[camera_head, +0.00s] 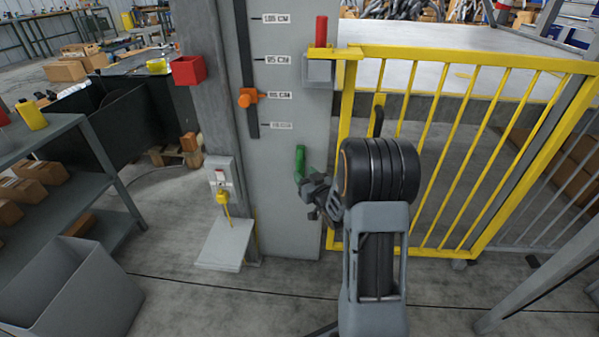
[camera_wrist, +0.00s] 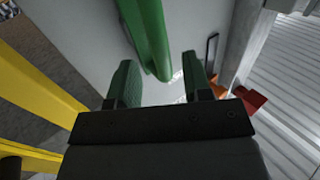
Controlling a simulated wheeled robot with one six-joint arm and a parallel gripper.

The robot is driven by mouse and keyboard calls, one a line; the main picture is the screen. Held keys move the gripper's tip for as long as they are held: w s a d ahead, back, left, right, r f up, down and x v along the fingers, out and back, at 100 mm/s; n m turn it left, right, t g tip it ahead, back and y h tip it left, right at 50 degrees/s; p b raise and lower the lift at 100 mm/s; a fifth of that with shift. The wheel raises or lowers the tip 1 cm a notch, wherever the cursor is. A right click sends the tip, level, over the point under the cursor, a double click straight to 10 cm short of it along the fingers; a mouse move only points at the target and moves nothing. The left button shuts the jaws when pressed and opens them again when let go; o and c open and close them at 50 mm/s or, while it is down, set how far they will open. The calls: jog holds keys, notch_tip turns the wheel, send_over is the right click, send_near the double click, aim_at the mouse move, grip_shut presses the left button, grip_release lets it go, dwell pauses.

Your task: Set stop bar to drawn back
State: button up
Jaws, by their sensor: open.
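A green bar (camera_head: 300,160) stands out from the lower part of the grey panel, left of the yellow gate. No label marks it as the stop bar. In the wrist view the green bar (camera_wrist: 150,35) comes from the top, and its end lies in line with the gap between my fingers. My gripper (camera_head: 308,188) is open close to the bar; in the wrist view my gripper (camera_wrist: 160,82) has its two fingers apart, one on each side of the bar's end. Contact cannot be told. My arm hides part of the gate behind it.
The yellow gate (camera_head: 455,53) stands at the right. A red handle (camera_head: 321,30) and an orange slider (camera_head: 248,97) on a marked scale are higher on the panel. A red box (camera_head: 189,70), a pedal plate (camera_head: 226,243) and a grey bin (camera_head: 75,290) are left.

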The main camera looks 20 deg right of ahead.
aim_at(301, 170)
jog(key=shift+w+a+b, duration=0.15)
jog(key=shift+w+b, duration=0.2)
jog(key=shift+w, duration=1.75)
grip_shut()
